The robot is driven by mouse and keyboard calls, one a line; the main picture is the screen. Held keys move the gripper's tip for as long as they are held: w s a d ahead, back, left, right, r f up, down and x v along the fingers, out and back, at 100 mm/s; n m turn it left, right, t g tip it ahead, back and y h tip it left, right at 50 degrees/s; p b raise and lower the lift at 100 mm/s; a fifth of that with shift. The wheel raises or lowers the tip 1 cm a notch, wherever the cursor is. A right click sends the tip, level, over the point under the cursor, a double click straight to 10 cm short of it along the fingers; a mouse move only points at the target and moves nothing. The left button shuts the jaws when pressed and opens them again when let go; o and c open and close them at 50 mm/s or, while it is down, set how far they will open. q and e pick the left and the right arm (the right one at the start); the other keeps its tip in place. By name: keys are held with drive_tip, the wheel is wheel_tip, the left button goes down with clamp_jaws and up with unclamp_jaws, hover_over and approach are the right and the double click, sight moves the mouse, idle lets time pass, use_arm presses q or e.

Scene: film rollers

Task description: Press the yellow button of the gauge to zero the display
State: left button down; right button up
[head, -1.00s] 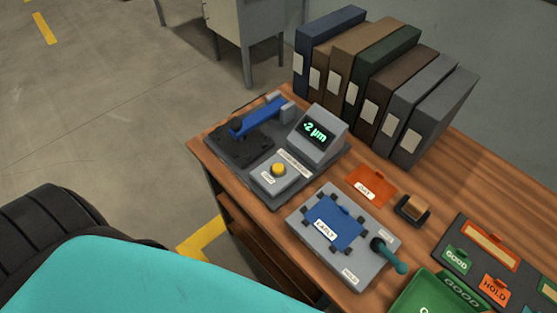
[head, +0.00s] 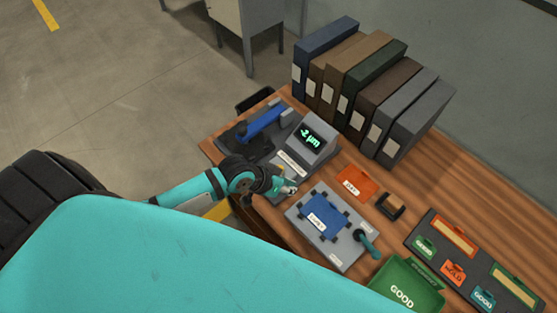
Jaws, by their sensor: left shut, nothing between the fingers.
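The gauge (head: 313,151) stands near the table's left edge, with a dark base, a blue arm (head: 264,122) and a grey display box. Its green display (head: 311,138) reads -2 µm. My left gripper (head: 291,188) is shut and empty, over the front part of the gauge base where the yellow button sits. The gripper and wrist hide most of the button, so I cannot tell whether the fingertips touch it. My right gripper is not in view.
A grey fixture (head: 345,252) with a blue plate and teal lever stands just right of the gripper. An orange card (head: 355,184), a small dark block holder (head: 390,206), a green bin (head: 405,290) and a tag board (head: 425,233) lie further right. Several binders (head: 345,85) line the back.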

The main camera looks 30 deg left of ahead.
use_arm(q)
drive_tip(key=w+a+r+n+t+p, duration=0.1)
drive_tip(key=w+a+r+n, duration=0.2)
drive_tip(key=w+a+r, duration=0.2)
drive_tip(key=w+a, duration=0.3)
drive_tip(key=shift+w+a+n+t+h, duration=0.2)
drive_tip(key=shift+w+n+t+h, duration=0.1)
drive_tip(key=shift+w+h, duration=0.1)
drive_tip(key=shift+f, duration=0.25)
wheel_tip(320, 180, down, 8)
drive_tip(key=b, duration=0.7)
drive_tip(key=shift+r, duration=0.2)
drive_tip(key=shift+f+b, duration=0.45)
drive_tip(key=shift+f, duration=0.05)
